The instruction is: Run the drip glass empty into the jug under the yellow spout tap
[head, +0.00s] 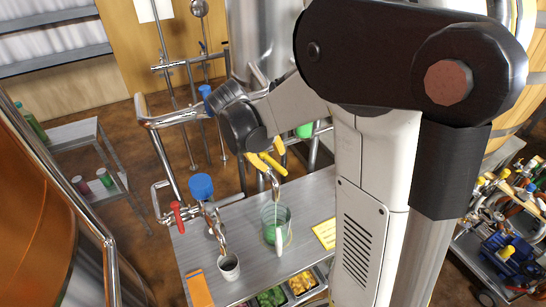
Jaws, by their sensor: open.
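My gripper (270,156) reaches in from the upper right. Its yellow fingers are apart beside a metal spout (273,183), and yellow parts overlap there, so I cannot tell finger from tap handle or whether they touch. Below the spout, a clear jug (287,217) with green showing in it stands on the metal bench. A pale upright strip shows at its front; I cannot tell if it is handle or liquid. A small pale cup (229,267) stands under the left spout. I cannot make out a separate drip glass for certain.
The left pipe carries a blue knob (202,187) and a red handle (177,215). A yellow card (325,233) and an orange one (199,289) lie on the bench (246,243). Bins of green and yellow pieces (302,282) sit at its front. Pipes stand behind.

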